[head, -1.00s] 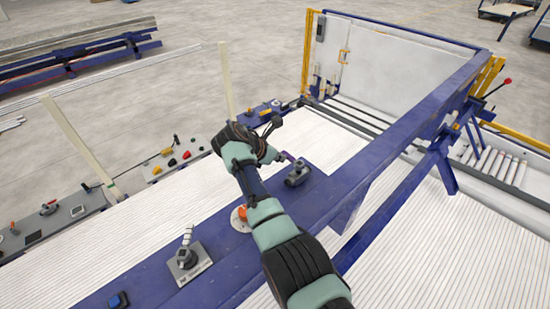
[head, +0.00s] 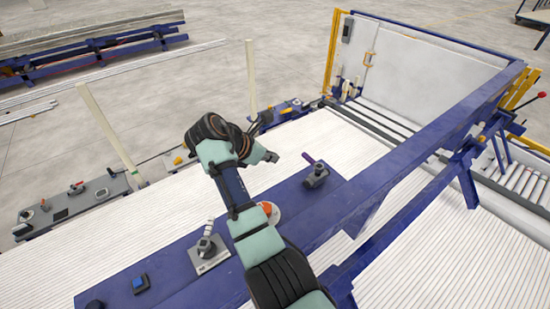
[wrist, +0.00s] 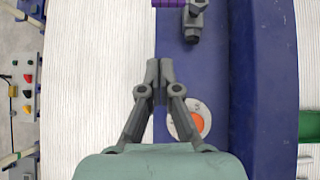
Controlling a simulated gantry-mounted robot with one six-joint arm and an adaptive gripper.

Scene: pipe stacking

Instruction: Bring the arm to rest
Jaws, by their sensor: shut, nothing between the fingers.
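My gripper (head: 272,157) hangs at the end of my bent arm, over the white pipes beside the blue beam (head: 345,188). In the wrist view, my gripper (wrist: 160,68) has its two grey fingers together, with nothing between them. A dark grey fitting (head: 316,175) with a small purple piece (head: 308,158) by it is on the beam, right of my gripper. The fitting also shows ahead of the fingers in the wrist view (wrist: 193,24). The fingers appear apart from both.
A white disc with an orange part (wrist: 200,120) lies on the beam near my gripper. A small grey device (head: 208,250) stands on the beam. Control panels (head: 70,208) line the left, with an upright pale post (head: 110,128). A tall blue frame (head: 430,135) stands at right.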

